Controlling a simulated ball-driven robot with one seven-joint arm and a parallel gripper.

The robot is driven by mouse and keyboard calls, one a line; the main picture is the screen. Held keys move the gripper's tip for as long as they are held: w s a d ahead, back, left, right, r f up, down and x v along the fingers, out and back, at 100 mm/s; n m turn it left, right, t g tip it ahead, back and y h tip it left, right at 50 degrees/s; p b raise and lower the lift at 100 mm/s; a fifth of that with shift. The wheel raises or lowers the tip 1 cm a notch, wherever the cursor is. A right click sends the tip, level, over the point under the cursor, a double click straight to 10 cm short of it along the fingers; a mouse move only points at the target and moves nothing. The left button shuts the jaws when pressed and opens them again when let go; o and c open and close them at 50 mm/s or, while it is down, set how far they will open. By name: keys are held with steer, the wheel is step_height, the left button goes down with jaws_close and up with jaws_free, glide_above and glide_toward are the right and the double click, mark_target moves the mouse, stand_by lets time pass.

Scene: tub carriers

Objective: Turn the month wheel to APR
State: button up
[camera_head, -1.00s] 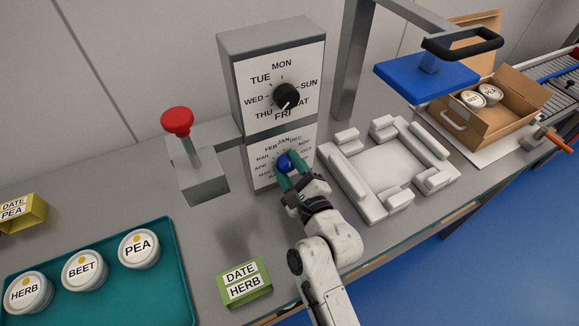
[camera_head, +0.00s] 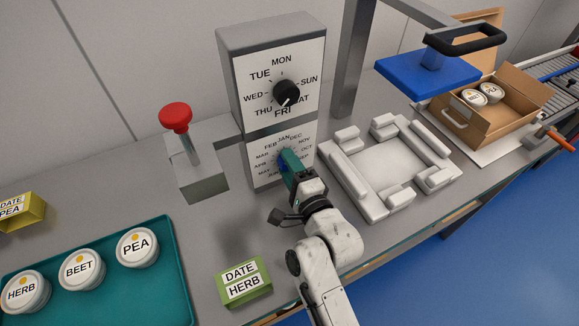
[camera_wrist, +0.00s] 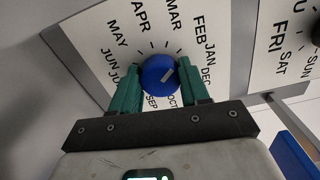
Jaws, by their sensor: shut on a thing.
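The month wheel is a blue knob (camera_wrist: 153,73) on a white dial plate (camera_wrist: 95,24) with month names around it. In the wrist view, a pale line on the knob slants up-right, roughly between FEB and JAN; its exact reading is unclear. APR is printed up and to the left of the knob there. My gripper (camera_wrist: 160,84) is shut on the knob, with a green finger at each side. In the head view, my gripper (camera_head: 288,160) covers most of the knob and some lower-right month names.
The weekday dial (camera_head: 286,92) sits directly above, its pointer toward FRI. A red-topped lever (camera_head: 176,117) stands left of the dial box. A white fixture (camera_head: 385,168) is close on the right. A green DATE HERB block (camera_head: 244,282) lies in front.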

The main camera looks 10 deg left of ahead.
steer(key=shift+f+n+b, duration=0.15)
steer(key=shift+n+b, duration=1.05)
steer(key=shift+n, duration=1.35)
steer(key=shift+f+n+b, duration=0.1)
steer(key=shift+n+b, duration=1.1)
steer(key=shift+n, duration=1.35)
steer(key=o, duration=1.1)
steer(key=shift+c, duration=0.2)
steer(key=b+v, duration=0.2)
steer(key=v, duration=0.8)
steer(key=shift+s+d, duration=0.25)
steer(key=shift+s, duration=0.05)
